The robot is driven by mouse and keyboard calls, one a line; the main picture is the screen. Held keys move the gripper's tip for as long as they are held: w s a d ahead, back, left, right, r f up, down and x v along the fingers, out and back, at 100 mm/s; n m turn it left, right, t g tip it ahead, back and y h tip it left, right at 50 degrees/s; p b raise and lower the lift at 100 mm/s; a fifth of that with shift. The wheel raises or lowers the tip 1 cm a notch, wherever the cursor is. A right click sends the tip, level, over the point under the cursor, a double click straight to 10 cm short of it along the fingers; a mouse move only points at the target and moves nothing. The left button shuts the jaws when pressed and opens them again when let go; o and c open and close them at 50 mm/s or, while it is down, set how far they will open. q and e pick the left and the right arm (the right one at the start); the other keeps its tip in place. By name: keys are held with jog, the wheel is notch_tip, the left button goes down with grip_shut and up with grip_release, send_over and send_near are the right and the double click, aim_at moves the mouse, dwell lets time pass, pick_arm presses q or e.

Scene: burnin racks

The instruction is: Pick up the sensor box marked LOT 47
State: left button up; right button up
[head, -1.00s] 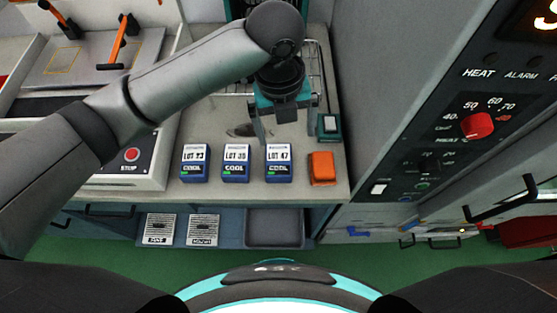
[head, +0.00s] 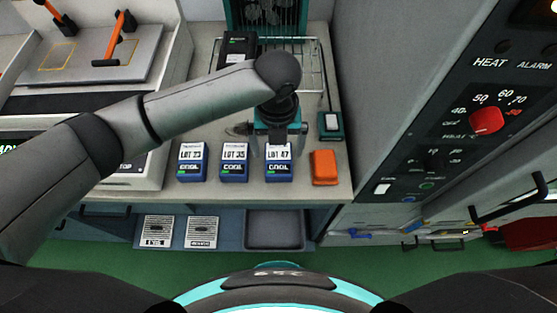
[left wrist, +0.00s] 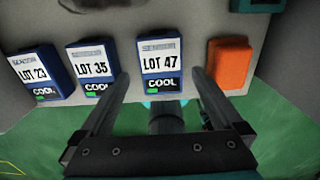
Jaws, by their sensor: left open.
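The LOT 47 sensor box (head: 279,163) is blue with a white label and stands on the bench, third in a row. It also shows in the left wrist view (left wrist: 161,66), between and beyond the fingertips. My left gripper (head: 277,148) is open, with its fingers at either side of the box's far part in the head view. I cannot tell whether they touch it. The LOT 35 box (head: 234,162) and the LOT 23 box (head: 192,162) stand to its left. My right gripper is not in view.
An orange block (head: 324,167) lies just right of LOT 47. A small teal-and-black device (head: 331,125) and a wire rack (head: 310,70) are behind. A control panel wall (head: 440,130) rises at right. The bench's front edge is close in front of the boxes.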

aim_at(279, 159)
pick_arm(q)
notch_tip(279, 159, down, 5)
jog(key=shift+s+d+r+b, duration=0.1)
jog(key=shift+b, duration=0.5)
jog(key=shift+c, duration=0.2)
jog(key=c, duration=1.4)
